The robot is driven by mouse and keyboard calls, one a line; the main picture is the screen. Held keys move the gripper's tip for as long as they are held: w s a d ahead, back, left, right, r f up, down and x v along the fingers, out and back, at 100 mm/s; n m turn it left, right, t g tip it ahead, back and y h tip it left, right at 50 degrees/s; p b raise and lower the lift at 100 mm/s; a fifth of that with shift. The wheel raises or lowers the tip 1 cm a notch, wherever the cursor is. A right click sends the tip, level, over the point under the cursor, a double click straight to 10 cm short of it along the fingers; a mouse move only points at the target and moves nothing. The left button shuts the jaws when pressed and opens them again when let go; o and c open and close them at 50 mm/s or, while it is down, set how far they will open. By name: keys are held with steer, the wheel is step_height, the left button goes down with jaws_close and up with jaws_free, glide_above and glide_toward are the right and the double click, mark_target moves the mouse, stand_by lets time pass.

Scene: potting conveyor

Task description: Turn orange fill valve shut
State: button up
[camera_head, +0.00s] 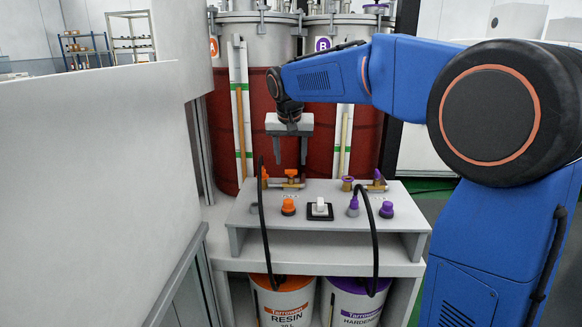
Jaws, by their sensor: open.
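Brass fittings with orange parts, which look like the orange fill valve (290,181), stand at the back of the grey panel, left of its middle. An upright orange piece (265,178) is at their left end. Which part is the handle, and how it is turned, is too small to tell. My gripper (290,154) points down just above and in line with these fittings. Its two fingers are apart with nothing between them. I cannot tell the exact gap between the fingertips and the brass.
A purple-marked brass valve (376,185) stands to the right. On the panel are an orange knob (288,207), a white switch (319,209), a purple knob (386,210) and black hoses. Resin (285,305) and hardener (353,305) buckets stand below. Red tanks rise behind; a white wall (90,190) is left.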

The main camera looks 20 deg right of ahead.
mark_target(291, 175)
steer(key=shift+x, duration=2.25)
steer(key=c, duration=1)
